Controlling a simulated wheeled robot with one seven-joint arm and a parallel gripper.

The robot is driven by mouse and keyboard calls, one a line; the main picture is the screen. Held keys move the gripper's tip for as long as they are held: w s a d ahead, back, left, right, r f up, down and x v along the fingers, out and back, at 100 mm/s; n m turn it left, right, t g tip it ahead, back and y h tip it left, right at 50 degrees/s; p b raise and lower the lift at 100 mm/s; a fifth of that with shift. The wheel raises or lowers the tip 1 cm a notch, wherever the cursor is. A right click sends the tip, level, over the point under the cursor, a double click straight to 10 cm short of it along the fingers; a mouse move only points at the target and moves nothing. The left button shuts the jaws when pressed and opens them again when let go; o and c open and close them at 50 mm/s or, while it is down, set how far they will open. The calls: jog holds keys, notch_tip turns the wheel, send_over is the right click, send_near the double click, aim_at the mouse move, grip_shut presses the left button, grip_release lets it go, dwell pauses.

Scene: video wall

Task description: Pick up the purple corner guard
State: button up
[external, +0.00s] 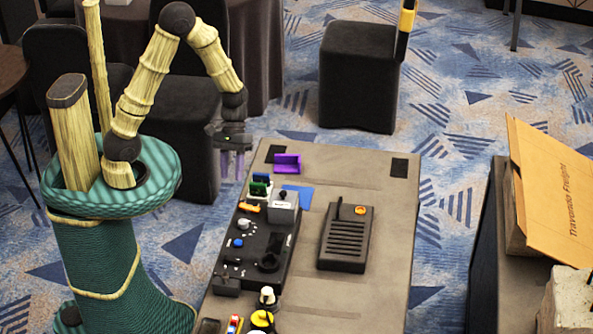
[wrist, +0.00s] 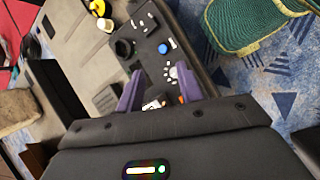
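The purple corner guard (external: 287,163) lies on the grey table (external: 345,180) near its far left edge in the external view. It is a small L-shaped piece with a raised wall. My gripper (external: 232,177) hangs to the left of the corner guard, apart from it and above table height, with its purple fingers pointing down. In the wrist view my gripper (wrist: 160,76) has its two purple fingers spread apart, with nothing seen held between them. I cannot make out the corner guard in the wrist view.
A black control panel (external: 262,245) with knobs, a grey box (external: 284,207) and green clips stand nearer on the table. A blue sheet (external: 300,195) lies close to the guard. A black slotted device (external: 345,240) stands right of it. The table's far right is mostly clear.

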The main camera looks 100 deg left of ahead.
jog(key=a+f+n+t+b, duration=0.4)
jog(key=a+f+n+t, duration=0.1)
jog(key=a, duration=0.3)
jog(key=s+a+f+n+t+y+b, duration=0.1)
jog(key=a+f+n+t+b, duration=0.3)
jog(key=a+f+n, duration=0.3)
jog(key=a+f+n+t+y+b, duration=0.1)
jog(key=a+f+n+t+b, duration=0.4)
jog(key=a, duration=0.6)
jog(key=shift+s+f+n+t, duration=0.25)
jog(key=shift+f+n+t, duration=0.15)
jog(key=shift+n, duration=0.4)
jog(key=s+a+f+n+t+y+b, duration=0.2)
jog(key=s+a+n+y, duration=0.3)
jog(key=a, duration=0.4)
jog(key=shift+s+a+f+n+t+y+b, duration=0.2)
jog(key=shift+s+f+n+t+y+b, duration=0.15)
jog(key=shift+s+f+y, duration=0.65)
jog(key=shift+r, duration=0.1)
send_near(288, 164)
jog(key=w+r, duration=0.1)
jog(key=w+a+r, duration=0.1)
jog(key=w, duration=0.1)
jog(key=w+r, duration=0.1)
jog(key=w, duration=0.1)
jog(key=shift+a+r, duration=0.3)
jog(key=shift+r, duration=0.05)
